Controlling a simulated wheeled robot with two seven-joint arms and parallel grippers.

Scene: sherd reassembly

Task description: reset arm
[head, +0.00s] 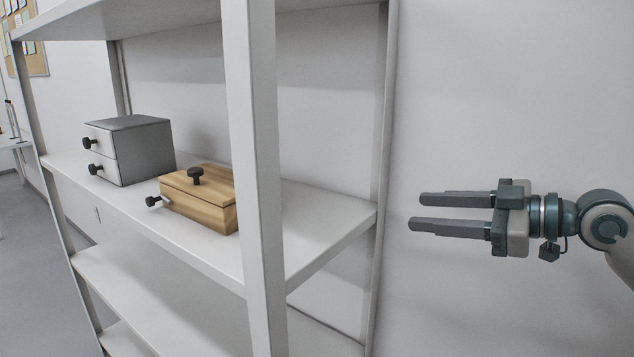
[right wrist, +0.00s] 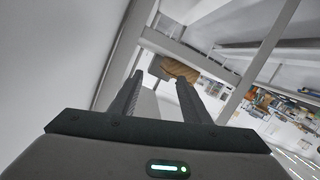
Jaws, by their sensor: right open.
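My right gripper (head: 415,212) is open and empty, in the air to the right of the white shelf unit in the head view. Its two dark fingers point left, parallel and apart. In the right wrist view the open fingers (right wrist: 157,85) also show with nothing between them. My left gripper is not in view.
A white shelf unit (head: 258,180) has an upright post in front. On its middle shelf (head: 310,215) stand a grey two-drawer box (head: 145,150) and a wooden box (head: 200,200) with black knobs. The wooden box (right wrist: 180,70) shows beyond the fingers. Plain wall lies behind my right gripper.

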